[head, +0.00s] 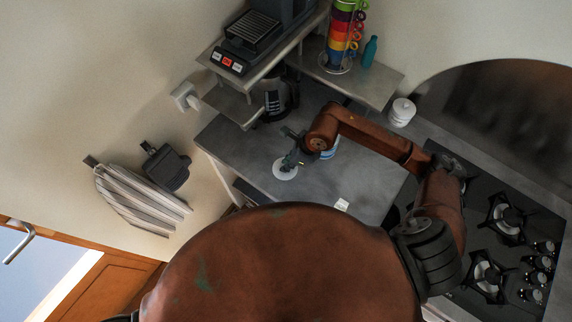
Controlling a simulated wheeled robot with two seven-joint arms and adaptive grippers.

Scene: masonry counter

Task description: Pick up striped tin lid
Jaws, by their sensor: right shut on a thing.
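My right gripper (291,158) is over the grey counter, pointing down, with its jaws shut on a pale round disc (284,172), which I take to be the striped tin lid. Stripes on it are too small to make out, and the gripper covers part of its far side. I cannot tell whether the lid touches the counter or is just above it. A blue and white round thing (331,150), perhaps the tin, stands just right of the gripper, partly hidden by my right arm. My left gripper is not in view.
A shelf with a coffee machine (248,38) and a dark pot (277,99) are behind. Stacked coloured cups (343,32) and a teal bottle (369,52) share another shelf. A white jar (402,112) stands near the gas hob (508,222). A small white block (341,205) lies near the front.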

